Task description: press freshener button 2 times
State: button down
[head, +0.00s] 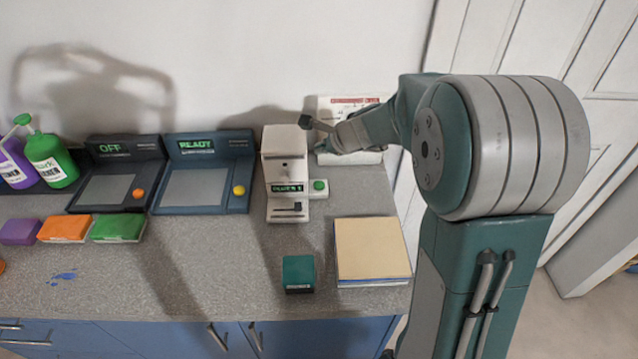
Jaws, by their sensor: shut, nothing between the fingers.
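A white upright device (284,160), which looks like the freshener, stands on the counter near the wall. A small green-lit label on its front is too small to read surely. A green button (319,185) sits on a small white base at its right side. My gripper (310,123) is at the end of my arm, coming from the right. It is shut and empty, with its dark tip beside the top right of the device and above the button. I cannot tell whether the tip touches the device.
A white box with a red stripe (348,106) stands behind my gripper. A dark panel reading OFF (118,176) and a blue panel reading READY (205,172) are to the left. A dark green block (298,272) and a stack of boards (371,248) lie in front.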

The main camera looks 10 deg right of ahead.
aim_at(321, 184)
jog(key=shift+f, duration=4.45)
jog(key=shift+s+f, duration=0.1)
jog(key=shift+f, duration=0.2)
jog(key=shift+f, duration=0.45)
jog(key=shift+r, duration=0.85)
jog(key=shift+r, duration=2.5)
